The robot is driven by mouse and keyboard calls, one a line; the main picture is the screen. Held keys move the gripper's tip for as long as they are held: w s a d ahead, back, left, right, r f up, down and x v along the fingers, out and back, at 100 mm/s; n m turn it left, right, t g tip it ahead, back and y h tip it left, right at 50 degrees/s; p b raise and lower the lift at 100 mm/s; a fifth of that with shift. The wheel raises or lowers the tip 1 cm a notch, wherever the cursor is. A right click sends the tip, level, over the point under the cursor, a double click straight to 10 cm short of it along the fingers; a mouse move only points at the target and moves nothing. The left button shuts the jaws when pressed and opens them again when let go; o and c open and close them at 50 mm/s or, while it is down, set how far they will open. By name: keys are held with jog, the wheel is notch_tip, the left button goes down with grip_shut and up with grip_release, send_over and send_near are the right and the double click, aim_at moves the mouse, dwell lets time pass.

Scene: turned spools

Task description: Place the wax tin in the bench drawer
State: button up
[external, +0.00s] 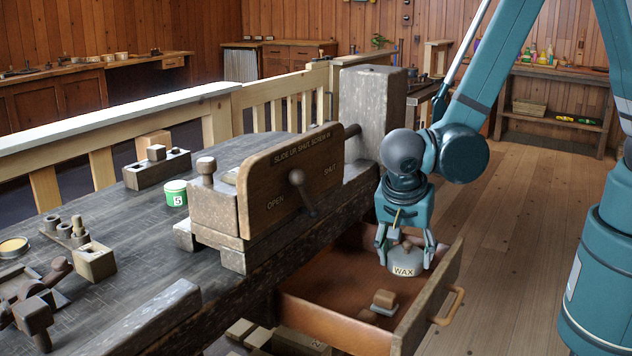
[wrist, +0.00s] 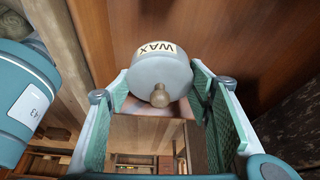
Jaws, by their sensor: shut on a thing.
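The wax tin (external: 404,270) is a grey round tin with a knob on its lid and a cream WAX label. My gripper (external: 405,252) is shut on it, with one finger on each side. The bench drawer (external: 335,288) is pulled open, and the tin hangs over its interior near the front panel. How much gap is under the tin I cannot tell. In the wrist view the tin (wrist: 160,72) sits between the green finger pads of my gripper (wrist: 158,88), its knob towards the camera.
A small wooden tool (external: 384,301) lies on the drawer floor. The drawer's front panel with its handle (external: 448,306) stands to the right. A wooden vise (external: 262,195) with a lever rises at the bench edge. Wooden blocks (external: 265,338) lie below left of the drawer.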

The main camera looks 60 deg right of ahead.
jog(key=shift+f+b, duration=0.4)
jog(key=shift+f, duration=1.25)
jog(key=shift+f, duration=0.15)
jog(key=o, duration=0.9)
jog(key=shift+r, duration=0.2)
jog(key=p+v, duration=0.3)
jog(key=v, duration=0.9)
jog(key=shift+d+r, duration=0.1)
